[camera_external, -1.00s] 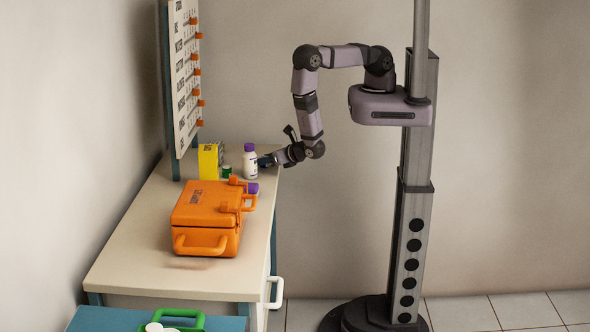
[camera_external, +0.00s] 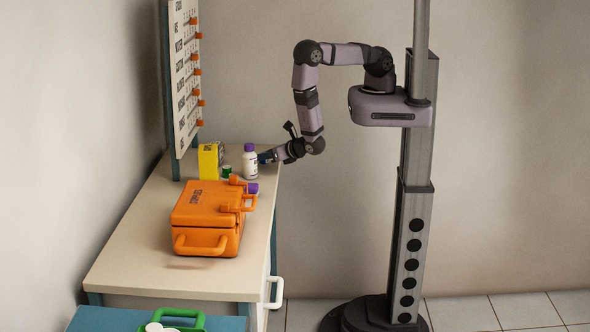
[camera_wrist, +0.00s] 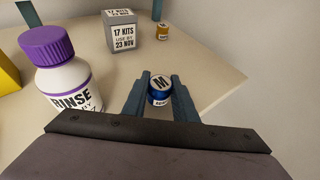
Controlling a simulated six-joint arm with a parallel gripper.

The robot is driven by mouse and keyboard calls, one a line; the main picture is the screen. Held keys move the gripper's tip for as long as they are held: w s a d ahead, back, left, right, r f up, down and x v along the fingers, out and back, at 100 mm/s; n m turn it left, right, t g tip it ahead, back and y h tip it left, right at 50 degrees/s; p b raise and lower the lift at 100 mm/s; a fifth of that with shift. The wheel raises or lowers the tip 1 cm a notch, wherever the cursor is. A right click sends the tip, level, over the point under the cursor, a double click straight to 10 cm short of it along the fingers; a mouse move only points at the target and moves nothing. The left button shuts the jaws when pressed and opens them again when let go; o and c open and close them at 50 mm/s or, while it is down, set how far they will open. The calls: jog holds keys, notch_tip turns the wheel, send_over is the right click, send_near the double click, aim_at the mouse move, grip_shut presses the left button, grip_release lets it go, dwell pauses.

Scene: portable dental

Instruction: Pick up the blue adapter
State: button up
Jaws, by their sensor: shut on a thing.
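The blue adapter (camera_wrist: 159,96) is a small round blue piece with a pale top marked M. In the wrist view it sits between the two fingers of my gripper (camera_wrist: 160,88), which are shut on it. In the external view my gripper (camera_external: 267,157) is low at the far right edge of the table, beside the white bottle, and the adapter cannot be made out there. Whether the adapter touches the table is hard to tell.
A white rinse bottle with a purple cap (camera_wrist: 62,70) stands close left of my gripper. A yellow box (camera_external: 208,161) and an orange case (camera_external: 207,215) are on the table (camera_external: 140,245).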

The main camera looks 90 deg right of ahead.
aim_at(265, 139)
notch_tip(265, 139, up, 8)
jog(key=shift+r+b, duration=0.2)
jog(key=shift+b, duration=0.6)
